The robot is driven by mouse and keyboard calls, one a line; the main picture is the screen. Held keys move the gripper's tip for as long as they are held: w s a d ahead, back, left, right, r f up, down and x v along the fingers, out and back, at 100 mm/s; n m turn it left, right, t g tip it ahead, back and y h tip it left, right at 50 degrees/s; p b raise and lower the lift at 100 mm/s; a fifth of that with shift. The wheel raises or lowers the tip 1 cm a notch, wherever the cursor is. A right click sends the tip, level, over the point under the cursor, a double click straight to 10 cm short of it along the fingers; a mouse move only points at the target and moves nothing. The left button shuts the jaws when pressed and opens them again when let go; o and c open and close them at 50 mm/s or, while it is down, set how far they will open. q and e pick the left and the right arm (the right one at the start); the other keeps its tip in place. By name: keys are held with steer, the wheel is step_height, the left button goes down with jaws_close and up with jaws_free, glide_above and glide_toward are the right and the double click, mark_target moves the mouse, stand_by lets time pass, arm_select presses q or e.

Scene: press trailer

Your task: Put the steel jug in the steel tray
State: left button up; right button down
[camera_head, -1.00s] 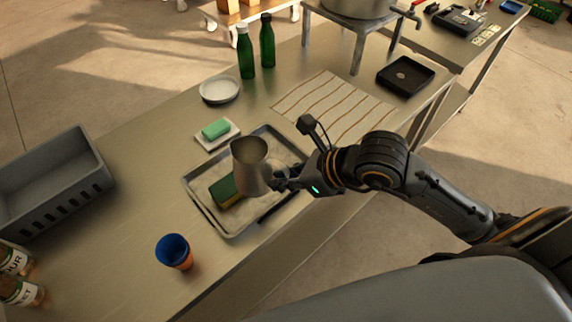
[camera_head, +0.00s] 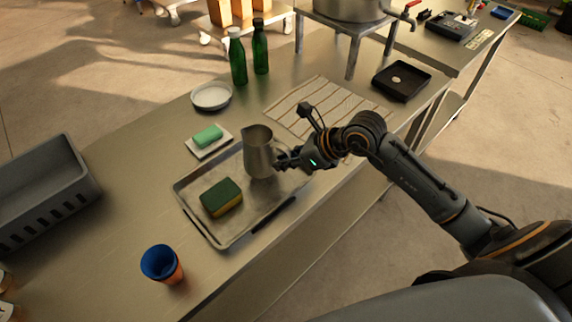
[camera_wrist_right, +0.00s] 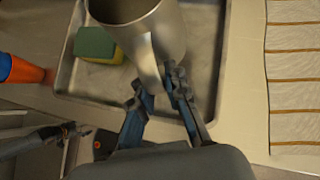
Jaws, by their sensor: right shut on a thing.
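The steel jug (camera_head: 258,152) is upright at the back right part of the steel tray (camera_head: 240,226). I cannot tell whether its base touches the tray floor. My right gripper (camera_head: 281,163) is shut on the jug's handle side, coming from the right. In the right wrist view the jug (camera_wrist_right: 150,35) stands over the tray (camera_wrist_right: 205,60), with the fingers (camera_wrist_right: 160,88) at its handle. A green and yellow sponge (camera_head: 221,197) lies in the tray, in front and left of the jug. My left gripper is not in the head view.
A green soap on a white dish (camera_head: 223,146) sits behind the tray. A blue and orange cup (camera_head: 162,264) stands at the front left. A grey crate (camera_head: 45,200) is at left. A striped cloth (camera_head: 345,105), white bowl (camera_head: 211,97) and two green bottles (camera_head: 238,60) are farther back.

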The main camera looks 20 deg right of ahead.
steer(key=shift+w+d+f, duration=0.2)
steer(key=shift+w+f, duration=0.2)
steer(key=shift+f, duration=0.15)
step_height(320, 180, down, 2)
steer(key=shift+f+p, duration=0.15)
steer(key=shift+p, duration=0.65)
steer(key=shift+f, duration=0.3)
steer(key=shift+f, duration=0.1)
steer(key=shift+f, duration=0.15)
steer(key=c, duration=1.3)
jaws_free()
steer(key=shift+c, duration=0.2)
